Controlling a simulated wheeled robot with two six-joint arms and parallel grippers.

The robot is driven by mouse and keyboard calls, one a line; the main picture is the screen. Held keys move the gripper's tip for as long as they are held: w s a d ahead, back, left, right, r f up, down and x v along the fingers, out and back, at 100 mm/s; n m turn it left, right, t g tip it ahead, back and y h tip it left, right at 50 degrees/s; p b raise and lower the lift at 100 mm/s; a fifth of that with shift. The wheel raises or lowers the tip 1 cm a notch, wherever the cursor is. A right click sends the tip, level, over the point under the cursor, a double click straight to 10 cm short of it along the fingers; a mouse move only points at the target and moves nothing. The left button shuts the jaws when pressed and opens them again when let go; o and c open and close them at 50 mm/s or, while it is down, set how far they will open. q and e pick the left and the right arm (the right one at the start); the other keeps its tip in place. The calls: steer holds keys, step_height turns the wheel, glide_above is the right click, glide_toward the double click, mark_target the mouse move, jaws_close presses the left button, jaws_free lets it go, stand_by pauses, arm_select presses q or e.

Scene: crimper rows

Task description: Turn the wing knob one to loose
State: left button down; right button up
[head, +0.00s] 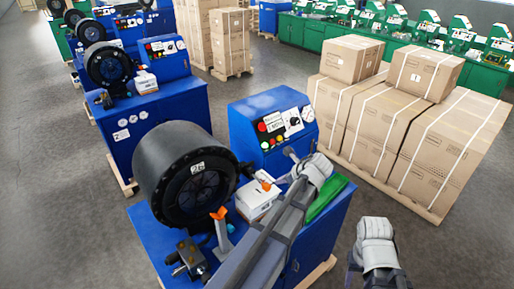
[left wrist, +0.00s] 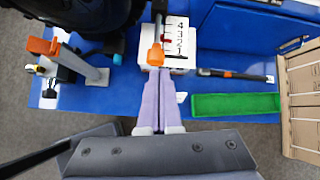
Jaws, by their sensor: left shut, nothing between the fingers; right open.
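A white block (head: 257,202) with a printed number scale stands on the blue machine's top. It also shows in the left wrist view (left wrist: 180,50). An orange-tipped black lever (left wrist: 155,54) lies across its left end. An orange wing-shaped top (head: 219,213) sits on a grey post to the left, also in the left wrist view (left wrist: 42,46). I cannot tell for sure which orange part is wing knob one. My left gripper (left wrist: 157,73) is shut and empty, its tips close to the lever's orange tip; contact is unclear. My right gripper (head: 378,277) is open, away from the machine at lower right.
A big black round crimper head (head: 185,172) stands left of the block. A blue control box (head: 272,125) with buttons stands behind. A green tray (left wrist: 235,104) and a black rod with an orange band (left wrist: 235,75) lie right. Strapped cartons (head: 420,140) stand on a pallet.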

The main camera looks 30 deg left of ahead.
mark_target(249, 166)
arm_select(q)
step_height(249, 166, up, 4)
steer(key=w+a+m+p, duration=0.2)
steer(key=a, duration=0.1)
steer(key=shift+y, duration=0.4)
steer(key=b+x, duration=0.8)
steer(key=x, duration=0.2)
steer(key=shift+d+f, duration=0.1)
steer(key=shift+f, duration=0.15)
steer(key=shift+w+a+r+p, duration=0.2)
steer(key=shift+w+a, duration=0.05)
steer(key=shift+a, duration=0.3)
steer(key=shift+w+a+r+p, duration=0.2)
steer(key=shift+w+a, duration=0.1)
steer(key=shift+a, duration=0.25)
steer(key=shift+w+a, duration=0.2)
steer(key=shift+a, duration=0.45)
arm_select(e)
steer(key=shift+f, duration=1.95)
arm_select(q)
steer(key=shift+w, duration=0.35)
arm_select(e)
steer(key=shift+w+a, duration=0.15)
steer(key=shift+a, duration=0.45)
